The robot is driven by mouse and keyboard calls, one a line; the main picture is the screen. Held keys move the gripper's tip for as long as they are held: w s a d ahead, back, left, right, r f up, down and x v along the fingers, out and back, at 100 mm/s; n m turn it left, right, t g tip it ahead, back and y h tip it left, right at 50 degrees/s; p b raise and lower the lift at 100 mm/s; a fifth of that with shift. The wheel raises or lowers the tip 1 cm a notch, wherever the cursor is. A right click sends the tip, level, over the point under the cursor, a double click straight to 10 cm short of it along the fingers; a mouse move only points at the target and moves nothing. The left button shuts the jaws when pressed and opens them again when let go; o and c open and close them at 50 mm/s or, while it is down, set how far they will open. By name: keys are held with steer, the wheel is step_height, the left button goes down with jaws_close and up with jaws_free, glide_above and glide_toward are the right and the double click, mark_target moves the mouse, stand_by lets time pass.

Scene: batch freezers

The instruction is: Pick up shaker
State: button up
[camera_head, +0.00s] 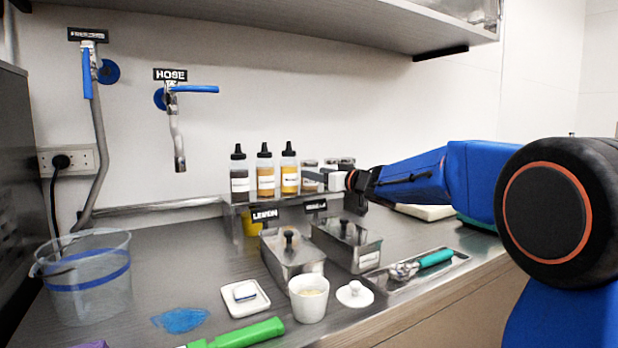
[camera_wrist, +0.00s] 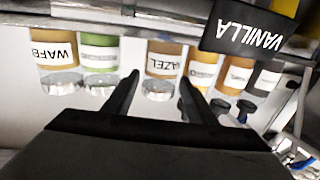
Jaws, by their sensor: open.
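Several shaker-like jars with clear or metallic caps stand on the raised shelf. In the wrist view, which is upside down, a tan jar labelled "AZEL" (camera_wrist: 160,68) appears between my gripper's fingers (camera_wrist: 160,82). A jar labelled "WAFB" (camera_wrist: 58,55) and a green-filled jar (camera_wrist: 100,58) are to its left. I cannot tell which is the named shaker. In the head view my gripper (camera_head: 318,178) is open at the shelf's right part, partly hiding the jars (camera_head: 310,165). No contact with a jar can be made out.
Three black-capped bottles (camera_head: 265,174) stand just left of my gripper. A black "VANILLA" sign (camera_wrist: 250,32) hangs close by in the wrist view.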

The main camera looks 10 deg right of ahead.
steer(key=shift+w+a, duration=0.25)
steer(key=shift+w, duration=0.25)
steer(key=shift+c, duration=0.5)
steer(key=c, duration=0.6)
steer(key=shift+r, duration=0.15)
step_height(320, 180, up, 18)
steer(key=shift+f, duration=0.1)
